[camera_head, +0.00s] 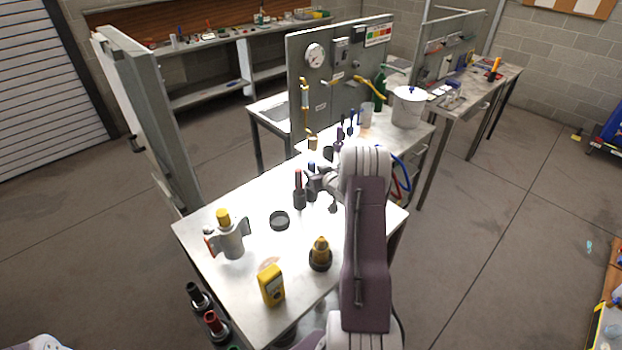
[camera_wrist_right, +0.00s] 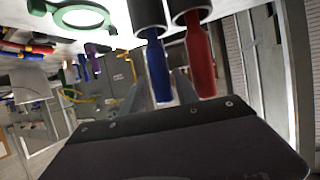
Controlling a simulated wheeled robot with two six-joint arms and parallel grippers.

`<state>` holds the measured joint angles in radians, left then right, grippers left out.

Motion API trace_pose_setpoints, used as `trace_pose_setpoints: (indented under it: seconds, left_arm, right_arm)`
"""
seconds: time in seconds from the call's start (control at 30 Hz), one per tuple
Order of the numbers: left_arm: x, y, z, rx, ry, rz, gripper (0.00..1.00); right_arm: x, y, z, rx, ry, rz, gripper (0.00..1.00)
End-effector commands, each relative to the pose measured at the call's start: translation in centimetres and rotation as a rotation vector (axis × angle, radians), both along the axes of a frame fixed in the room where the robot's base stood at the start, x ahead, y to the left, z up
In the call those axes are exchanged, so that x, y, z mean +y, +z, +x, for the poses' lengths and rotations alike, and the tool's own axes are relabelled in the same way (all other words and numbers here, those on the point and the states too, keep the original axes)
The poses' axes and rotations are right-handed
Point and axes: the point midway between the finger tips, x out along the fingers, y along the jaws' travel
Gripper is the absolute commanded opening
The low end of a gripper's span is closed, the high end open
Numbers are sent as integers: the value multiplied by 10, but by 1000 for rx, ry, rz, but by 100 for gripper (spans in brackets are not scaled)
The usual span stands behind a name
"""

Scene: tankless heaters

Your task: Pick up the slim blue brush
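The slim blue brush (camera_wrist_right: 157,70) stands in a dark holder in the right wrist view, where the scene appears upside down. A red slim piece (camera_wrist_right: 201,62) is close beside it in a similar holder. In the head view the blue tip (camera_head: 311,167) shows small, just right of the red-topped piece (camera_head: 298,183). My right gripper (camera_head: 319,183) is at the blue brush. Its grey fingers appear apart on either side of the brush, with gaps visible; contact cannot be made out. My left gripper is not in view.
A gauge panel (camera_head: 343,80) and a white pot (camera_head: 407,108) are behind.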

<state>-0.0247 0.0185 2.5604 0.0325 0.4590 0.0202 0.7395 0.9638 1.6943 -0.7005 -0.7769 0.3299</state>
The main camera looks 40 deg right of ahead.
Motion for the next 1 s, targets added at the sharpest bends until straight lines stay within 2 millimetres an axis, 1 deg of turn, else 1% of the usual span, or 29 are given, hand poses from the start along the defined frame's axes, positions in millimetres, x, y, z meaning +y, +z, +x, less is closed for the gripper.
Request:
trace_pose_setpoints:
  seconds: [0.07,0.13,0.27,0.4,0.5,0.67,0.7,0.77,0.8,0.83,1.0]
  left_arm:
    - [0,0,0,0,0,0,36]
    - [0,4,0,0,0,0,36]
    - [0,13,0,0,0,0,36]
    - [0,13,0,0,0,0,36]
    - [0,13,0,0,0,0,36]
    - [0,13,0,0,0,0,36]
    - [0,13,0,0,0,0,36]
    - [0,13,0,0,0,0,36]
    - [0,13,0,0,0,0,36]
    - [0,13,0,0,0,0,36]
    - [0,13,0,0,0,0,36]
  right_arm:
    - [0,-1,1,1,0,1,36]
    - [-1,-2,7,0,1,0,36]
    - [-4,-9,29,0,2,0,36]
    - [-9,-18,44,1,0,0,36]
    - [-10,-19,48,0,0,0,36]
    - [-10,-20,48,0,-1,1,36]
    - [-10,-20,48,0,-1,1,30]
    - [-10,-19,48,0,-1,1,14]
    - [-10,-19,48,0,-1,1,3]
    - [-10,-19,48,0,-1,1,0]
    - [-10,-19,48,0,-1,0,0]
